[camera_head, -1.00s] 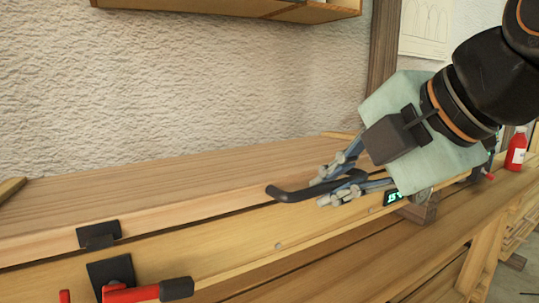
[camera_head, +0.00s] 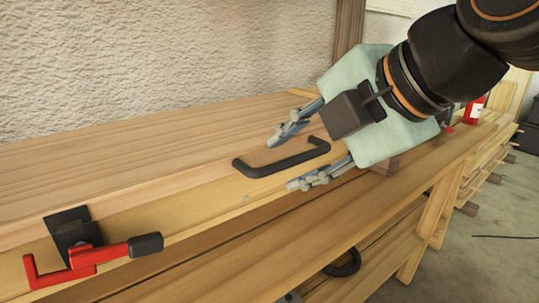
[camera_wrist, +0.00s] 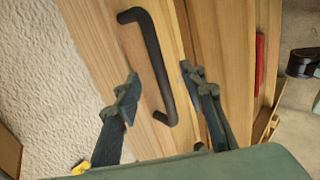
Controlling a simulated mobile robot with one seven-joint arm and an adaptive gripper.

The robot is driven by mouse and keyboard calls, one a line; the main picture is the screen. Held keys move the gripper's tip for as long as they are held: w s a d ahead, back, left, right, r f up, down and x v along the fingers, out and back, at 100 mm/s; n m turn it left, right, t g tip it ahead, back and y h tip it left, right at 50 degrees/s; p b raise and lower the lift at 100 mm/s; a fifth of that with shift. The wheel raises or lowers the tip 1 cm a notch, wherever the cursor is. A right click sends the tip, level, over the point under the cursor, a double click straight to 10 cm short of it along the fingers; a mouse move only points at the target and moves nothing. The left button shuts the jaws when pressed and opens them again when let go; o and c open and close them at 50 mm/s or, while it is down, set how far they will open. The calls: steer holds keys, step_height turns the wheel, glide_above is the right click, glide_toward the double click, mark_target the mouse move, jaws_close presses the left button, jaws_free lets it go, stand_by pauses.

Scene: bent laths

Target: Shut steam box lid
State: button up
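The steam box lid (camera_head: 130,160) is a long pale wooden board, lying down on the box front (camera_head: 205,213) with only a thin seam showing. A black bar handle (camera_head: 292,160) is fixed on it; it also shows in the wrist view (camera_wrist: 157,60). My gripper (camera_head: 284,162) is open, one finger on each side of the handle. In the wrist view (camera_wrist: 160,75) both fingers stand clear of the bar. A red latch with a black grip (camera_head: 100,253) sits at the box's left front, below a black plate; whether it is hooked is unclear.
A textured wall (camera_head: 150,60) runs close behind the box. A bench plank (camera_head: 330,215) lies along the front. A red bottle (camera_head: 474,108) stands at the far right. Open floor (camera_head: 480,250) shows at the lower right.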

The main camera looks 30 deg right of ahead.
steer(key=p+v, duration=0.3)
steer(key=v, duration=0.6)
steer(key=shift+p, duration=0.35)
steer(key=shift+d, duration=0.1)
steer(key=s+d+r, duration=0.2)
steer(key=s, duration=1.1)
steer(key=shift+s+d+p, duration=0.35)
steer(key=shift+p, duration=0.1)
steer(key=shift+s, duration=0.1)
